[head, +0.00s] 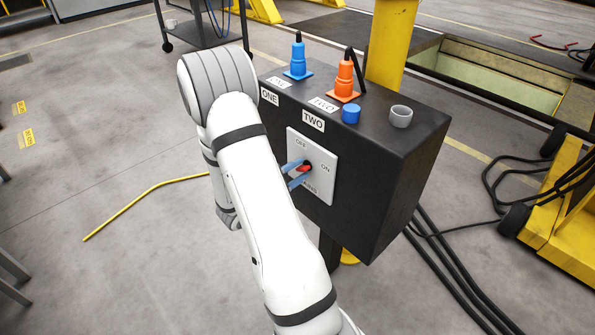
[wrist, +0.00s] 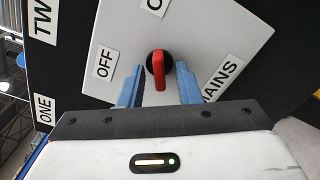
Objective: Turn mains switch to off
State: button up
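The mains switch is a red handle (head: 303,169) on a black round base, set in a white plate (head: 325,184) on the side of a black box. The plate carries the labels OFF, ON and MAINS. In the wrist view the red handle (wrist: 158,70) stands upright in the picture, with ON above it, OFF to its left and MAINS to its right. My gripper (wrist: 160,82) is open. Its two blue fingers lie either side of the handle, with a gap on each side. In the head view my gripper (head: 294,172) is at the plate, partly hidden by my arm.
On the black box (head: 400,180) stand a blue plug (head: 298,60), an orange plug (head: 345,80), a blue cap (head: 351,114) and a grey socket (head: 401,116). A yellow post (head: 391,45) rises behind. Black cables (head: 455,275) and yellow equipment (head: 565,215) lie to the right. Floor at left is mostly clear.

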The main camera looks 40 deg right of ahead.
grip_shut()
dwell(0.4)
jog(key=n+p, duration=0.2)
jog(key=n, duration=0.4)
jog(key=shift+s+n+p, duration=0.1)
jog(key=shift+n+p, duration=0.25)
jog(key=shift+n, duration=0.05)
jog(key=n+p, duration=0.2)
jog(key=n, duration=0.2)
jog(key=shift+s+f+n, duration=0.1)
jog(key=shift+n, duration=0.3)
jog(key=shift+n+p, duration=0.3)
jog(key=shift+o, duration=0.3)
grip_release()
